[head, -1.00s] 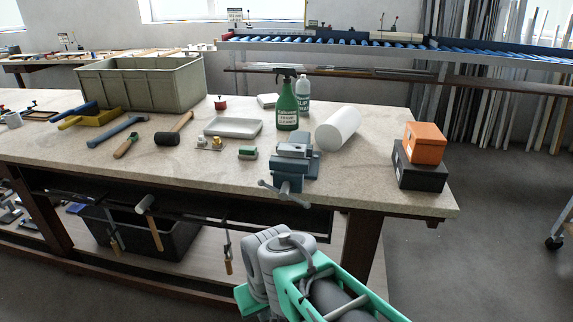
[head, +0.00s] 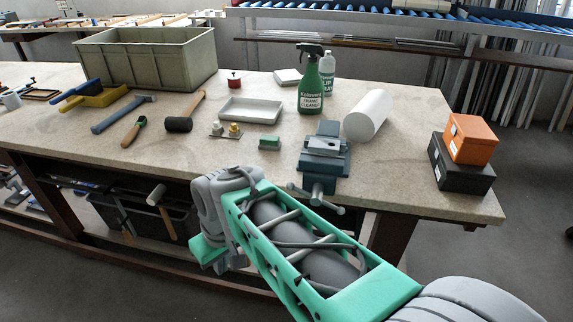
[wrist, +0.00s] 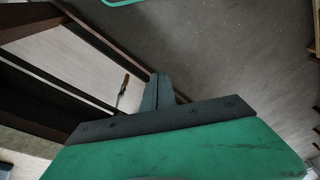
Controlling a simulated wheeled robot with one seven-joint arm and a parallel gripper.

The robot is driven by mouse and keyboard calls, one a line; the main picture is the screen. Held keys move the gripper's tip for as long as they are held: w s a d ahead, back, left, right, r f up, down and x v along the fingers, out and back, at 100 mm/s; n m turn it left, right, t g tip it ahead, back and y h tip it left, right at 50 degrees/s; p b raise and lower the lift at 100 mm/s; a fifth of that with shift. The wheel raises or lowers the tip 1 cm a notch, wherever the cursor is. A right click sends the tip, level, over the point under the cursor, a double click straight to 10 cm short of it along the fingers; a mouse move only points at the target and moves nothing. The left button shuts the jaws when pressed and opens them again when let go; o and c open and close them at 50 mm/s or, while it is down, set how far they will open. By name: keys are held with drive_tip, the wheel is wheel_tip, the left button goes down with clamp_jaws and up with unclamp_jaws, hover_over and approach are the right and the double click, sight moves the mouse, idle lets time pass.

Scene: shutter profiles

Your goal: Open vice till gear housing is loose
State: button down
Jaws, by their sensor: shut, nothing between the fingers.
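The blue-grey vice (head: 322,172) is mounted at the front edge of the workbench in the head view. Its grey bar handle (head: 315,199) sticks out below the front edge, slightly tilted. A small grey block (head: 329,144), possibly the gear housing, sits at the vice jaws; I cannot tell how tightly it is held. My gripper shows in the wrist view (wrist: 158,92), with its dark fingers together and nothing between them. It is below the bench top and apart from the vice. In the head view my arm hides the fingers.
An orange box (head: 471,138) on a black box (head: 459,165) stands at right. Open floor lies right of the bench.

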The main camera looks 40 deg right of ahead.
drive_tip(key=w+d+r+n+y+p, duration=0.1)
drive_tip(key=w+d+r+p, duration=0.1)
drive_tip(key=d+r+p, duration=0.35)
drive_tip(key=w+d+r+n+y+p, duration=0.1)
drive_tip(key=w+d+r+p, duration=0.2)
drive_tip(key=r, duration=0.5)
wheel_tip(320, 180, up, 11)
drive_tip(key=n+y+p, duration=0.2)
drive_tip(key=n+p, duration=0.3)
drive_tip(key=p, duration=0.5)
hover_over(317, 195)
drive_tip(key=d, duration=0.5)
drive_tip(key=b+x, duration=0.3)
drive_tip(key=x, duration=1)
drive_tip(key=shift+w+a+f, duration=0.2)
drive_tip(key=shift+a+f, duration=0.05)
drive_tip(key=shift+a, duration=0.1)
drive_tip(key=shift+b, duration=0.45)
drive_tip(key=shift+w+a+f+b, duration=0.1)
drive_tip(key=shift+b, duration=0.4)
